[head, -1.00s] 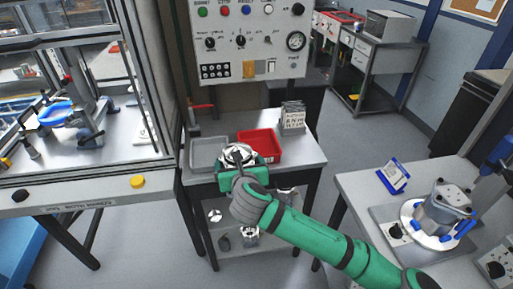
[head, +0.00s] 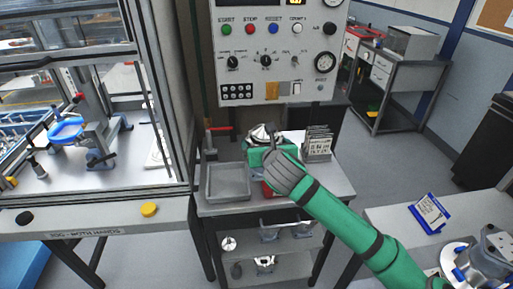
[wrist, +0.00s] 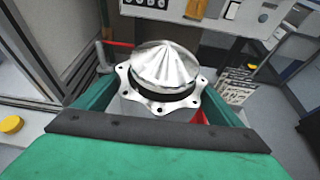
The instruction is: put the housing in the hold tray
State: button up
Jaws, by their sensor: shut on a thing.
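The housing (wrist: 163,72) is a shiny silver ribbed dome with a scalloped, drilled flange. My gripper (head: 268,150) is shut on it, with the green jaws at both sides of the flange in the wrist view. In the head view the housing (head: 264,133) shows above the jaws, over the back of the small table. An empty grey tray (head: 228,195) lies left of my gripper. A red tray (head: 267,190) is mostly hidden under my gripper. I cannot read which tray is marked hold.
A card rack (head: 318,143) stands right of my gripper, and a red-handled lever (head: 218,130) stands behind the grey tray. The control panel (head: 275,50) rises behind the table. A lower shelf (head: 270,262) holds metal parts. Another bench (head: 400,225) is at right.

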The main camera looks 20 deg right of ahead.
jog(key=w+d+f, duration=0.2)
jog(key=d+f, duration=0.6)
jog(key=f, duration=0.2)
jog(key=shift+d+f, duration=0.15)
jog(key=shift+w+f, duration=0.1)
dwell(0.3)
